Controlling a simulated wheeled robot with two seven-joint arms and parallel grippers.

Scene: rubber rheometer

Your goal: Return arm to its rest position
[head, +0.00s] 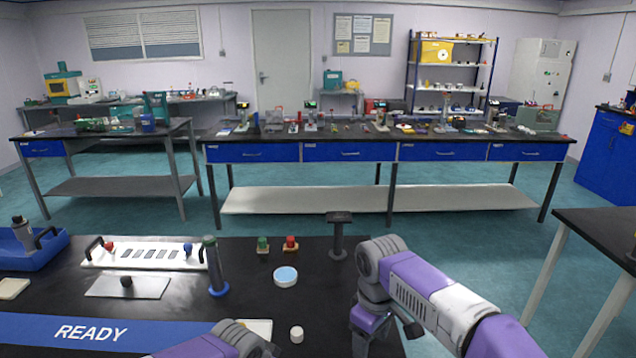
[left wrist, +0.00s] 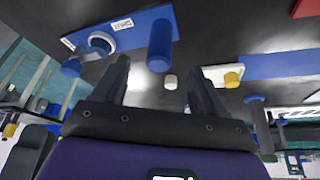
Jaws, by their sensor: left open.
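My left gripper (left wrist: 158,75) shows in the left wrist view with its two dark fingers apart and nothing between them. The camera looks across the black bench, with a white knob and a blue cylinder beyond the fingers. In the head view, only grey and purple links of my left arm (head: 222,343) show at the bottom edge, and its gripper is out of frame. My right arm (head: 430,290) reaches in from the lower right and bends down over the bench's right end. Its gripper cannot be made out in the head view.
The black bench holds a white rack (head: 145,255), a grey cylinder with a blue base (head: 214,270), a round light-blue-topped dish (head: 286,276), a white knob (head: 297,334), a dark post (head: 338,238) and a blue tray (head: 35,252). Open floor lies behind.

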